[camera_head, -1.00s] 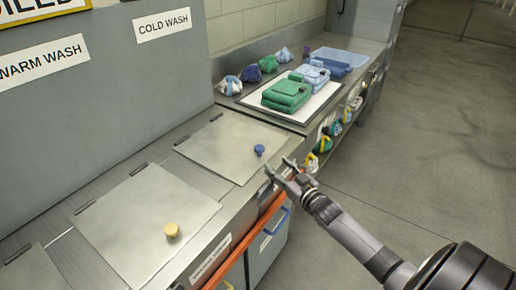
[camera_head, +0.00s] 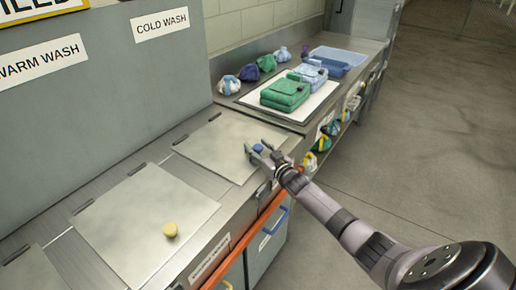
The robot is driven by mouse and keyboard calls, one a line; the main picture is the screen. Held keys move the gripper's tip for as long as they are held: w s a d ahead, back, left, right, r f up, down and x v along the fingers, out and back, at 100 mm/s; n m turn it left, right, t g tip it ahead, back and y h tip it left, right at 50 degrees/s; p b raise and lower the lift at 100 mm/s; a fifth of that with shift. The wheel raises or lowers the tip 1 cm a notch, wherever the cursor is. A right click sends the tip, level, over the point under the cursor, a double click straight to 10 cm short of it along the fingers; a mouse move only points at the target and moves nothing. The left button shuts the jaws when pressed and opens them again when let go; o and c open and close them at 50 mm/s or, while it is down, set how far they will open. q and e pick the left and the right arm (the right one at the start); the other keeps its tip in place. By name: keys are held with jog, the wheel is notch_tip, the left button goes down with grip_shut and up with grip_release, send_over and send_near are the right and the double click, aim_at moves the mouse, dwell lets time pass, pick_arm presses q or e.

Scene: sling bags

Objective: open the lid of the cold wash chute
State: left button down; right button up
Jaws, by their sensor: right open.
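The cold wash chute lid (camera_head: 215,143) is a flat metal plate lying shut on the counter, below the COLD WASH sign (camera_head: 162,24). Its blue knob (camera_head: 258,149) stands near the lid's front right corner. My right gripper (camera_head: 256,154) is open at the blue knob, with its fingers around or just beside it. I cannot tell whether they touch it. My left gripper is not in view.
The warm wash lid (camera_head: 140,220) with a yellow knob (camera_head: 170,230) lies shut to the left. Green and blue bags (camera_head: 286,95) lie on a white mat beyond. An orange rail (camera_head: 245,238) runs along the counter front.

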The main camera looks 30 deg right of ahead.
jog(key=shift+c, duration=0.2)
grip_shut()
dwell(0.4)
